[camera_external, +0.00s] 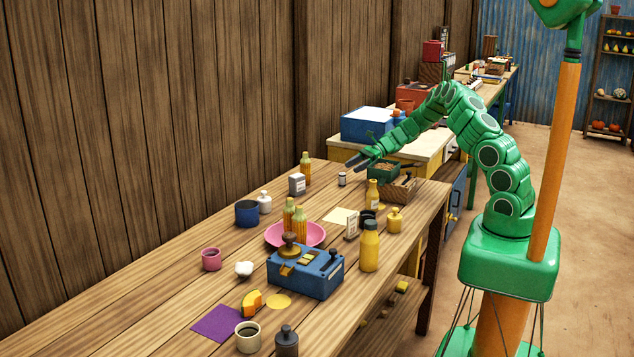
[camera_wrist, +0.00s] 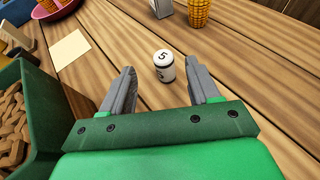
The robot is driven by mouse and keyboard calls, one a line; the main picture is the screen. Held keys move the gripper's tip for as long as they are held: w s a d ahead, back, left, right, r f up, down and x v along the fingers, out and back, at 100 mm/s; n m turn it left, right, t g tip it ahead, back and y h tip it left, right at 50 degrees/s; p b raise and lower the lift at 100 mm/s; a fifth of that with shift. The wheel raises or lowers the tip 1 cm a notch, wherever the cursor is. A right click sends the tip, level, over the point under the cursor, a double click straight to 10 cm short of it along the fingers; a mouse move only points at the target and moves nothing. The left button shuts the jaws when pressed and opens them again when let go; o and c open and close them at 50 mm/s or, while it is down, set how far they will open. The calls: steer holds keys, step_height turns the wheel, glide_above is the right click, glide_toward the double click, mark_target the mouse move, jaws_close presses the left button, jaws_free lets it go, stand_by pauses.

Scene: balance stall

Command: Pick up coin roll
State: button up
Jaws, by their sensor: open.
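The coin roll (camera_wrist: 164,62) is a small white cylinder with a dark band and a "5" on its top. It stands upright on the wooden table (camera_wrist: 240,50). In the external view the coin roll (camera_external: 342,180) stands near the table's far end, just below and left of my fingertips. My gripper (camera_wrist: 162,80) is open and empty in the wrist view, with one finger to each side of the coin roll's line and the roll just ahead of the gap. In the external view my gripper (camera_external: 355,165) reaches in from the right.
A green box (camera_wrist: 42,125) of brown pieces stands close left of my gripper in the wrist view. A pale paper sheet (camera_wrist: 70,48) lies beyond it. Bare planks surround the roll.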

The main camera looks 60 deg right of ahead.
mark_target(343, 173)
steer(key=shift+f+x, duration=0.15)
steer(key=shift+x, duration=1.1)
steer(key=shift+f+x, duration=0.1)
steer(key=shift+x, duration=1.2)
steer(key=shift+w+d, duration=0.1)
steer(key=shift+d, duration=0.1)
steer(key=shift+c, duration=0.2)
jaws_close()
